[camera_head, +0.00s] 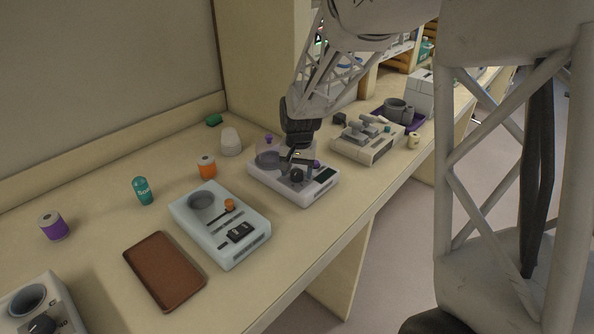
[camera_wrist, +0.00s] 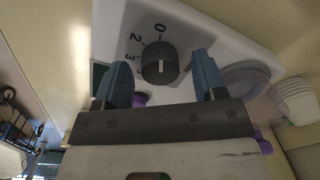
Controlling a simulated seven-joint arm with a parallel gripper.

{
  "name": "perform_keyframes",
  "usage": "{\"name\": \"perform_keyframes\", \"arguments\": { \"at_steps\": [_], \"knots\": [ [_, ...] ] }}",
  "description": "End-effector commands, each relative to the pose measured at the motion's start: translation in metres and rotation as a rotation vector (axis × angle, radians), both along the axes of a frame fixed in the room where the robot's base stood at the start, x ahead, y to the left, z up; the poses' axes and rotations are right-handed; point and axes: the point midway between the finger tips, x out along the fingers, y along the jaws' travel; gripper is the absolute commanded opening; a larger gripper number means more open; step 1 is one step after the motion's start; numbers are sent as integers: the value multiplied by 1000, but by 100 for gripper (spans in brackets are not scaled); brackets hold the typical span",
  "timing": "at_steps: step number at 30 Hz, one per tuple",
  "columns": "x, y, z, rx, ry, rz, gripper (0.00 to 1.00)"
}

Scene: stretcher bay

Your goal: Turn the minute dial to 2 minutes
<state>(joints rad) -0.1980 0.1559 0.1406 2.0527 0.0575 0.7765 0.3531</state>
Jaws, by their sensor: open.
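The minute dial is a round black knob (camera_wrist: 160,63) with a white line on its face. In the head view the dial (camera_head: 297,175) sits on a white device (camera_head: 306,195) with a clear, purple-knobbed dome (camera_head: 267,157). My gripper (camera_wrist: 161,60) is open, its blue fingers on either side of the dial with gaps showing. In the head view my gripper (camera_head: 297,158) is close over the device, partly hiding it.
A pale device with an orange-knobbed lever (camera_head: 233,243) stands to the left, a beige device (camera_head: 355,150) to the right. White cups (camera_head: 230,142) and an orange jar (camera_head: 207,167) stand behind. A brown notebook (camera_head: 164,270) lies at the front left. The bench's front edge is near.

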Motion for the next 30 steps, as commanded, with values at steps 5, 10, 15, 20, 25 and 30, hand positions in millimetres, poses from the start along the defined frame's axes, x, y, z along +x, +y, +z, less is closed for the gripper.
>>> {"name": "perform_keyframes", "arguments": {
  "at_steps": [5,10,15,20,25,30],
  "knots": [
    [0,0,-2,0,0,0,64],
    [0,0,-2,0,0,0,64],
    [0,0,-2,0,0,0,38],
    [0,0,-2,0,0,0,15],
    [0,0,-2,0,0,6,15],
    [0,0,-2,0,-1,37,15]
  ]
}}
